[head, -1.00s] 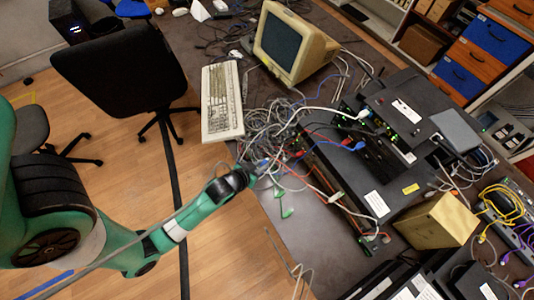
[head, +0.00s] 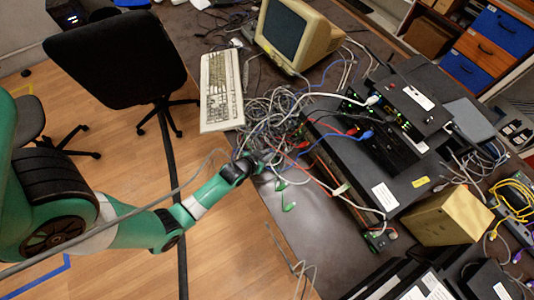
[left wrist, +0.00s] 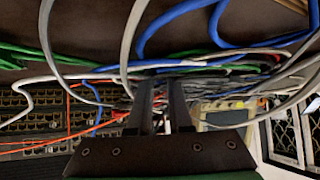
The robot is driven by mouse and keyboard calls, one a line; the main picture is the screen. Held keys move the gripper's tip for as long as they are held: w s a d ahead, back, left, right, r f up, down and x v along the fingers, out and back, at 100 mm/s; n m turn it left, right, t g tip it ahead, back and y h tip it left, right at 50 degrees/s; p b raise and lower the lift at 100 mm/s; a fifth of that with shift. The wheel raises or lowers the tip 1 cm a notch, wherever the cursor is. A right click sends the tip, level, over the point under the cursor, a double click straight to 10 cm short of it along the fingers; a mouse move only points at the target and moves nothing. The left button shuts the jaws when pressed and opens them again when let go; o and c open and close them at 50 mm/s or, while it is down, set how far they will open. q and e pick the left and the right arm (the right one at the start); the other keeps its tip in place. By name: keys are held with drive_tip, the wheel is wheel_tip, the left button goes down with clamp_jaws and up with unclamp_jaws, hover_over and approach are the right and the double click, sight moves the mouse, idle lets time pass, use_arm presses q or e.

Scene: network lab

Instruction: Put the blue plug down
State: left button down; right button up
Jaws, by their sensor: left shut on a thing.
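My left gripper (head: 256,167) is at the near-left edge of the dark table, low beside the tangle of cables. It is shut on the blue plug, which is too small and covered to make out clearly now. In the left wrist view, the two dark fingers (left wrist: 161,88) stand close together, with blue, green and grey cables crossing around their tips. Another blue connector (head: 367,134) sits at the front of the black network box (head: 352,165). I cannot tell whether the held plug touches the table. My right gripper is not in view.
The grey cable tangle (head: 272,118) lies right beyond the gripper. A keyboard (head: 221,92) and an old monitor (head: 297,38) stand behind it. A beige box (head: 443,218) is at the right. Bare table (head: 320,225) shows in front of the network box.

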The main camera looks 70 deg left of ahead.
use_arm(q)
drive_tip(key=shift+f, duration=0.4)
drive_tip(key=shift+s+d+f+b, duration=0.15)
drive_tip(key=shift+s+f+b, duration=0.3)
drive_tip(key=shift+f, duration=0.1)
drive_tip(key=c, duration=0.8)
unclamp_jaws()
drive_tip(key=shift+c, duration=0.2)
drive_tip(key=shift+r, duration=0.3)
drive_tip(key=shift+w+r+p, duration=0.35)
drive_tip(key=shift+r+p, duration=0.35)
drive_tip(key=shift+p, duration=0.1)
drive_tip(key=p+v, duration=0.4)
drive_tip(key=v, duration=0.7)
drive_tip(key=shift+s+r, duration=0.25)
